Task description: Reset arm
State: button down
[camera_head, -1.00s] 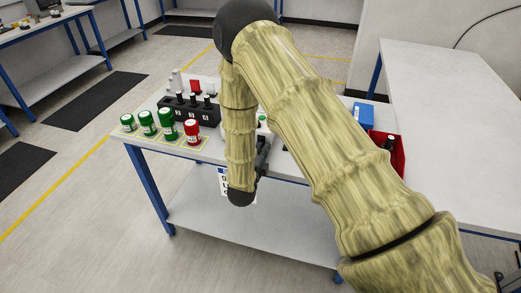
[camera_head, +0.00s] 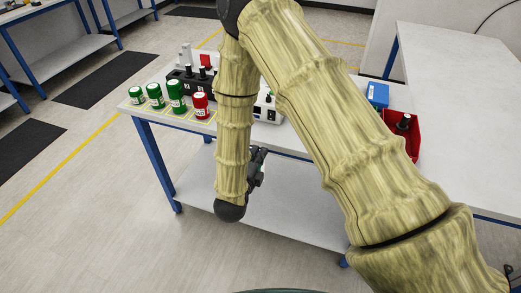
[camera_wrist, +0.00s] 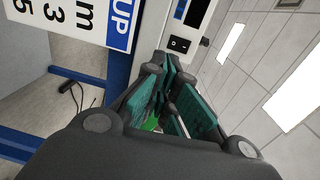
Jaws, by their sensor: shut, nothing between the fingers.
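My arm, with wood-patterned links, reaches over the workbench (camera_head: 330,148) in the head view and bends down at its front edge. My gripper (camera_head: 257,168) hangs in front of that edge, partly hidden behind the lower arm link. In the wrist view my gripper (camera_wrist: 168,98) has its teal-padded fingers close together, with nothing held between them. No object is in contact with the fingers that I can see.
The wrist view shows a sign (camera_wrist: 85,20) and a switch (camera_wrist: 180,44).

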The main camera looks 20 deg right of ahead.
dwell(0.5)
jog(key=s+d+f+n+g+y, duration=0.1)
jog(key=s+f+n+g+y, duration=0.25)
jog(key=s+f+n, duration=0.5)
jog(key=s+d+f+n+g+y, duration=0.2)
jog(key=s+f+n+g+y, duration=0.3)
jog(key=f, duration=0.6)
jog(key=s+f+n+g, duration=0.1)
jog(key=s+f+n, duration=0.1)
jog(key=s, duration=0.6)
jog(key=s+f+n+g+y, duration=0.1)
jog(key=s+f+n+g, duration=0.1)
jog(key=s+n, duration=0.3)
jog(key=s+d+f+n+g, duration=0.1)
jog(key=s+n, duration=0.3)
jog(key=s, duration=0.7)
jog(key=shift+f+g+y, duration=0.35)
jog(key=shift+f+g, duration=0.15)
jog(key=shift+g, duration=0.25)
